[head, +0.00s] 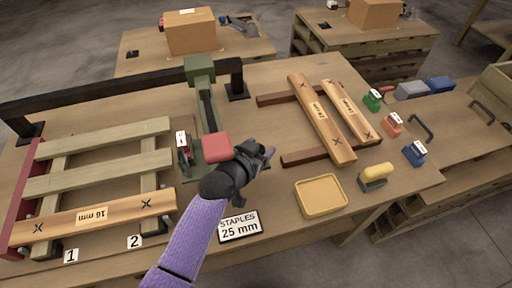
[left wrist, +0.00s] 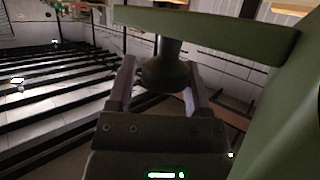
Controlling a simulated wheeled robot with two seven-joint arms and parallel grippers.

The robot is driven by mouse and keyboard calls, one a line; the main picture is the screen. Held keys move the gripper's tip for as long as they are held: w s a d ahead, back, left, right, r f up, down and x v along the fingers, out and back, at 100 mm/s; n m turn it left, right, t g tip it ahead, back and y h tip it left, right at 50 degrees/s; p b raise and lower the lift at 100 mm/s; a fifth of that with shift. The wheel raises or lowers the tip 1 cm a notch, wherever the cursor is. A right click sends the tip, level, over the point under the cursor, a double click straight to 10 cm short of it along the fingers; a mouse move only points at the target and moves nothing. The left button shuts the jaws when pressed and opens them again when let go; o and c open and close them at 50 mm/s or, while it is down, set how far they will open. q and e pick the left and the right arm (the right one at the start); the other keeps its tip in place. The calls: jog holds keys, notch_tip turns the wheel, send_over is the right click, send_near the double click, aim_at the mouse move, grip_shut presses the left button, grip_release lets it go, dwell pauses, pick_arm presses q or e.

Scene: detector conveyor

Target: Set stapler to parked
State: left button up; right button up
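The stapler is a green press-like machine (head: 201,75) on the bench, with a long arm reaching forward and a red pad (head: 215,147) at its near end. My left gripper (head: 264,156) is at the right of the red pad. In the left wrist view its two fingers (left wrist: 162,85) stand apart on either side of a dark round knob (left wrist: 165,74) below a green bar (left wrist: 215,32). A thin gap shows left of the knob; contact on the right is unclear. My right gripper is out of view.
A slatted wooden frame (head: 100,153) lies left. Boards (head: 322,118) lie on dark rails behind right. A sign (head: 239,226) reads "STAPLES 25 mm".

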pick_arm(q)
jog(key=shift+o, duration=1.4)
jog(key=shift+d, duration=0.15)
